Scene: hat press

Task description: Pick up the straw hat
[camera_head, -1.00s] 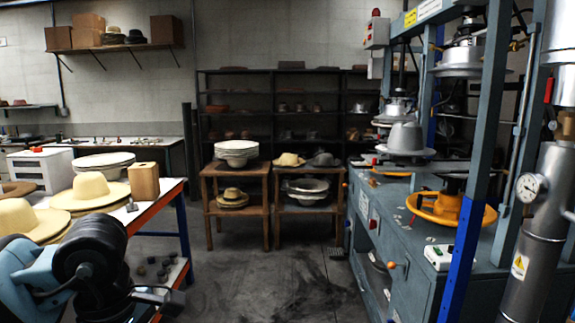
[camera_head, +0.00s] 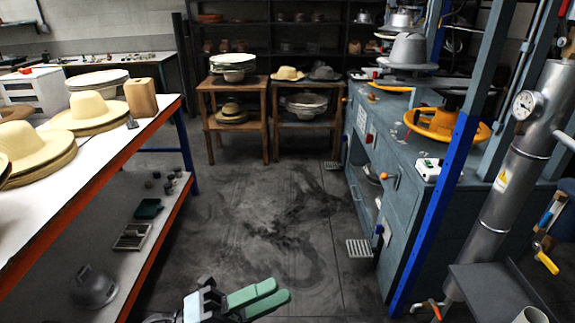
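Pale straw hats lie on the white-topped table (camera_head: 95,150) at the left. One straw hat (camera_head: 90,106) has its brim resting on what looks like a stack of brims. Another straw hat (camera_head: 28,142) is nearer, partly cut by the left edge. Smaller straw hats sit on the back stands: one on top (camera_head: 287,73), one on a lower shelf (camera_head: 231,110). My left gripper (camera_head: 282,291) is low at the bottom centre, its green fingers pointing right, away from the hats. Nothing shows between its fingers; their gap is unclear. My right gripper is out of view.
A wooden block (camera_head: 141,97) and white round stack (camera_head: 97,80) stand behind the hats. The orange table edge (camera_head: 92,192) bounds the left. A blue-grey hat press (camera_head: 410,175) with a blue post fills the right. The floor (camera_head: 255,210) between is clear.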

